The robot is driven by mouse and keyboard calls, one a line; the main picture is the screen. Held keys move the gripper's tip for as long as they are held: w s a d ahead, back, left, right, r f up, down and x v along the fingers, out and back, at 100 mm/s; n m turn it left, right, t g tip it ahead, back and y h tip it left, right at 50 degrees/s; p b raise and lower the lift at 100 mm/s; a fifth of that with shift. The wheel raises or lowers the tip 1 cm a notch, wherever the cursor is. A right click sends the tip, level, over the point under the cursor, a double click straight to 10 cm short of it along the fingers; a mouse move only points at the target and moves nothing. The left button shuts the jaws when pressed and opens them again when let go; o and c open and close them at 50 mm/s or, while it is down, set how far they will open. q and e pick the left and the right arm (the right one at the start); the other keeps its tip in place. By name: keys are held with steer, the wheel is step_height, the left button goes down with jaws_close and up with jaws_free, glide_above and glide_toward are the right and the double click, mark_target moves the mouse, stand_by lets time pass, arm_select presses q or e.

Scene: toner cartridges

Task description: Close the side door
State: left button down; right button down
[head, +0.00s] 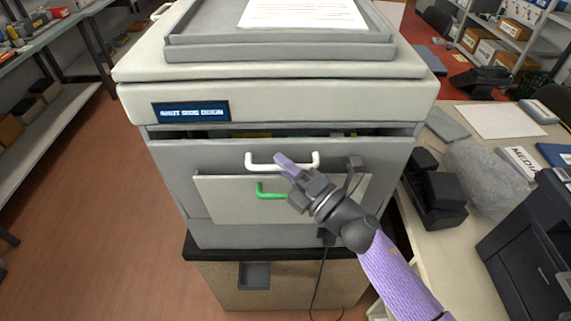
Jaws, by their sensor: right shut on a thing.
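The side door (215,160) is the grey front panel of the copier, under a dark blue label that seems to read "right side door". A dark gap shows along its top edge, with a little yellow and green visible inside, so it stands slightly ajar. It has a white bar handle (262,167). My right gripper (291,171) reaches in from the lower right and is shut on the white handle, near its middle; the fingers hide part of the bar. My left gripper is not in view.
Below the white handle is a lighter panel (225,205) with a green handle (270,195). The copier (280,98) stands on a black-topped cabinet. A table at right holds black devices and a clear plastic bag (480,170). Open floor lies at left.

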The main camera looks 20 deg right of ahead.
stand_by(0.8)
steer(key=w+p, duration=0.2)
steer(key=m, duration=0.1)
steer(key=shift+w+d+r+g+h+p, duration=0.3)
steer(key=shift+w+d+r+h+p, duration=0.05)
steer(key=shift+w+d+h+p, duration=0.05)
steer(key=shift+f, duration=0.1)
steer(key=c, duration=0.7)
jaws_free()
steer(key=shift+d, duration=0.1)
steer(key=shift+o, duration=0.2)
steer(key=shift+s, duration=0.1)
